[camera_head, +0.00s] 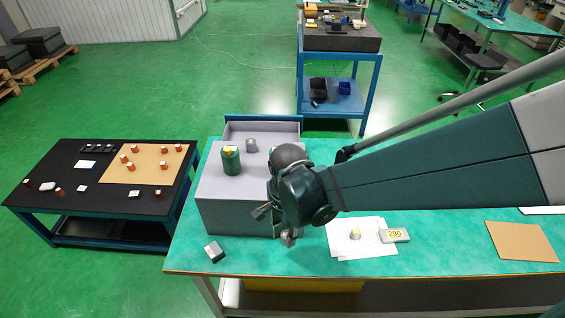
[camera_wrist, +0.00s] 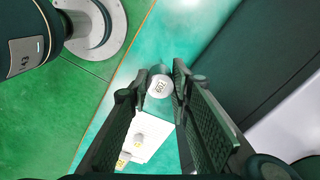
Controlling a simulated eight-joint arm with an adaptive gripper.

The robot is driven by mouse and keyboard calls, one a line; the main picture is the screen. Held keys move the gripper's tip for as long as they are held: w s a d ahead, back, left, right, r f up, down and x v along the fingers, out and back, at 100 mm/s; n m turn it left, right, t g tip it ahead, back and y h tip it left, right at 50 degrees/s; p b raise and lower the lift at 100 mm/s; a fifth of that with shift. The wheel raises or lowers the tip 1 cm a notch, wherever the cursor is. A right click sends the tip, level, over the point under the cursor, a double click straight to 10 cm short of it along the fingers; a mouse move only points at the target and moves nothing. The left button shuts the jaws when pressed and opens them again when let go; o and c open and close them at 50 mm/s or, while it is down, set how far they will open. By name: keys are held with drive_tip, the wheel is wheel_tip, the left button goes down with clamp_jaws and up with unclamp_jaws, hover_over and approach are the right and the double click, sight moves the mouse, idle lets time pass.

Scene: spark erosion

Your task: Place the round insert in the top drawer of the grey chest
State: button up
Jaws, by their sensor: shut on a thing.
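The grey chest (camera_head: 232,214) stands on the green-topped table, with a green canister (camera_head: 231,162) and a small grey cylinder (camera_head: 251,145) on top. My gripper (camera_head: 287,239) is low beside the chest's right front corner, above the table. It is shut on a small round grey insert (camera_head: 289,238). My arm hides the chest's right side.
White sheets (camera_head: 343,247) to the right carry another small round piece (camera_head: 355,233) and a block marked 290 (camera_head: 395,235). A brown board (camera_head: 521,242) lies far right. The table's front edge is close.

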wheel_tip(320, 180, up, 23)
drive_tip(key=w+a+r+p, duration=0.15)
drive_tip(key=w+p, duration=0.45)
drive_tip(key=w, duration=1.2)
drive_tip(key=w+a+r+p, duration=0.15)
drive_tip(key=w+p, duration=0.45)
drive_tip(key=w, duration=1.1)
drive_tip(key=w+f+m+p, duration=0.1)
drive_tip(key=w+f+p, duration=0.15)
drive_tip(key=w, duration=0.55)
wheel_tip(320, 180, down, 12)
drive_tip(key=shift+w, duration=0.15)
drive_tip(key=shift+r, duration=0.1)
drive_tip(key=shift+f, duration=3.1)
